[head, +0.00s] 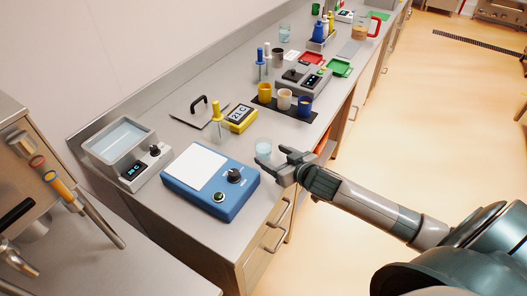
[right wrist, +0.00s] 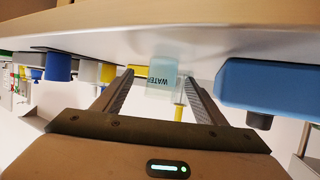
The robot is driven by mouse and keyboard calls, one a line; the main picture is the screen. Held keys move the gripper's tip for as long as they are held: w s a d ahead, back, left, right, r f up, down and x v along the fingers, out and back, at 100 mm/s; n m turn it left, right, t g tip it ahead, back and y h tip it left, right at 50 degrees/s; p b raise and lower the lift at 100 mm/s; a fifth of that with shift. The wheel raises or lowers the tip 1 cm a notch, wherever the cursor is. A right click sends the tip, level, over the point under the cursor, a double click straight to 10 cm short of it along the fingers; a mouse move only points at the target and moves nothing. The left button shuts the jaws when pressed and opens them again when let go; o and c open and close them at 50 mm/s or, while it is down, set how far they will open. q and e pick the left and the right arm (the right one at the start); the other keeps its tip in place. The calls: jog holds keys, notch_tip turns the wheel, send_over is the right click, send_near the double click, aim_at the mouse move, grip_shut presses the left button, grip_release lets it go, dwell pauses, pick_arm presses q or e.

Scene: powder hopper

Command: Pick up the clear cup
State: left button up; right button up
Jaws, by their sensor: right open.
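The clear cup (head: 263,147) holds something pale blue and stands upright on the grey counter, just right of the blue device. In the right wrist view, which shows the scene upside down, the cup (right wrist: 162,80) carries a "WATER" label and appears between the two fingers. My right gripper (head: 271,158) is open, low over the counter's front edge, with its fingertips pointing at the cup. The fingers are spread on either side of the cup, and I cannot tell whether either touches it. My left gripper is not in view.
The blue device (head: 224,195) with a pale top sits close left of the cup. A yellow timer (head: 240,118) and a stand with a yellow handle (head: 217,110) are behind it. A dark mat (head: 282,108) bears yellow, white and blue cups. Bare counter lies around the clear cup.

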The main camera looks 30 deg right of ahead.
aim_at(268, 154)
jog(key=shift+w+a+p, duration=0.1)
jog(key=shift+w+p, duration=0.25)
jog(key=p+x, duration=0.1)
jog(key=x, duration=0.2)
jog(key=shift+w+a+p, duration=0.25)
jog(key=shift+w+p, duration=0.05)
jog(key=shift+p, duration=0.1)
jog(key=shift+w+f, duration=0.25)
jog(key=shift+w, duration=0.1)
jog(key=shift+c, duration=0.5)
jog(key=c, duration=1.1)
